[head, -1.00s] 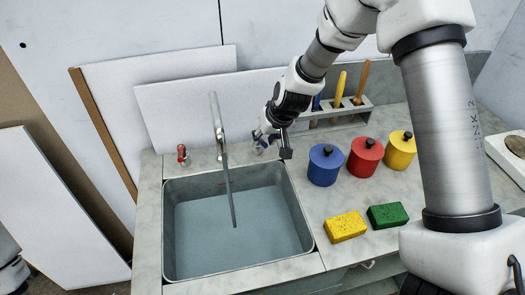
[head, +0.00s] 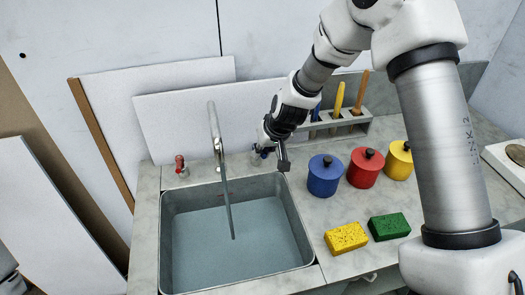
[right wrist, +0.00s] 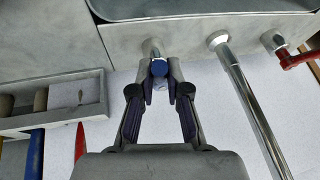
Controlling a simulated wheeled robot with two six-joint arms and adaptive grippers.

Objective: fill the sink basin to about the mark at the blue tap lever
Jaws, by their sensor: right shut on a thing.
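The sink basin (head: 167,240) holds a broad sheet of blue-grey water (head: 205,250), with bare wall above it. A thin grey-blue column (head: 228,210), which looks like a water stream, drops from the metal tap spout (head: 213,125) to the water. My right gripper (head: 264,149) is at the blue tap lever, right of the spout. In the right wrist view its fingers (right wrist: 160,82) are shut on the blue lever (right wrist: 159,68). My left gripper is not in view.
A red tap lever (head: 180,163) stands left of the spout. Right of the basin are blue (head: 325,178), red (head: 364,170) and yellow (head: 399,163) lidded pots, and yellow (head: 346,237) and green (head: 389,227) sponges. A utensil rack (head: 350,122) stands behind.

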